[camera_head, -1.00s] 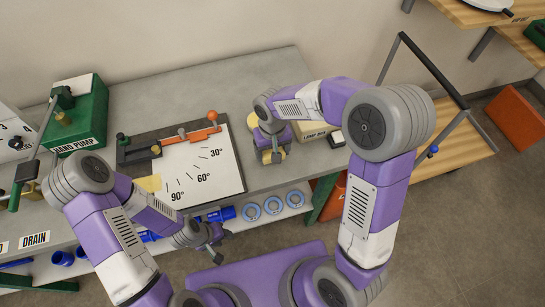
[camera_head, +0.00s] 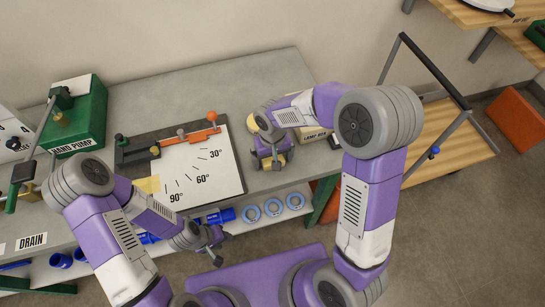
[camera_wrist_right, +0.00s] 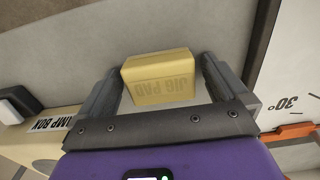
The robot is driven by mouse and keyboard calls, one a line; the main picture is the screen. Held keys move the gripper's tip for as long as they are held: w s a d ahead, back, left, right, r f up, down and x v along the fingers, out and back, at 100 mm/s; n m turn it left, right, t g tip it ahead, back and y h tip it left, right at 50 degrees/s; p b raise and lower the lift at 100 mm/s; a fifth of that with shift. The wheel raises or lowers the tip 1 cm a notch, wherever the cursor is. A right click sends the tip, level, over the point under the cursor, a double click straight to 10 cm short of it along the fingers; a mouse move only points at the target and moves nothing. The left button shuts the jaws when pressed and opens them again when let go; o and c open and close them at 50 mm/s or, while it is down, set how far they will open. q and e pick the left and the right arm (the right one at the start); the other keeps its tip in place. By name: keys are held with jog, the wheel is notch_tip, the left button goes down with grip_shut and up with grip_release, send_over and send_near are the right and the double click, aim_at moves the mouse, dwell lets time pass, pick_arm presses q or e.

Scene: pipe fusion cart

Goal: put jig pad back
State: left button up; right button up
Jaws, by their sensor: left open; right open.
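The jig pad (camera_wrist_right: 158,80) is a pale yellow block. In the right wrist view its lettering appears upside down, and it lies on the grey bench top between my right gripper's two fingers. My right gripper (camera_wrist_right: 160,85) is open, with a finger on either side of the pad and visible gaps to both. In the head view my right gripper (camera_head: 273,160) is low over the bench, right of the angle plate (camera_head: 215,168), and largely hides the pad. My left gripper (camera_head: 214,250) is open and empty in front of the bench's edge.
The green hand pump (camera_head: 85,120) is at the left. Blue rings (camera_head: 272,207) sit on the lower shelf.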

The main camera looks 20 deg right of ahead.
aim_at(272, 158)
jog(key=shift+r, duration=0.15)
pick_arm(q)
notch_tip(272, 158, up, 3)
jog(key=p, duration=0.2)
jog(key=shift+f+p, duration=0.1)
jog(key=shift+p, duration=0.25)
pick_arm(e)
notch_tip(272, 158, up, 12)
pick_arm(q)
jog(key=shift+s, duration=0.1)
pick_arm(e)
jog(key=shift+s, duration=0.1)
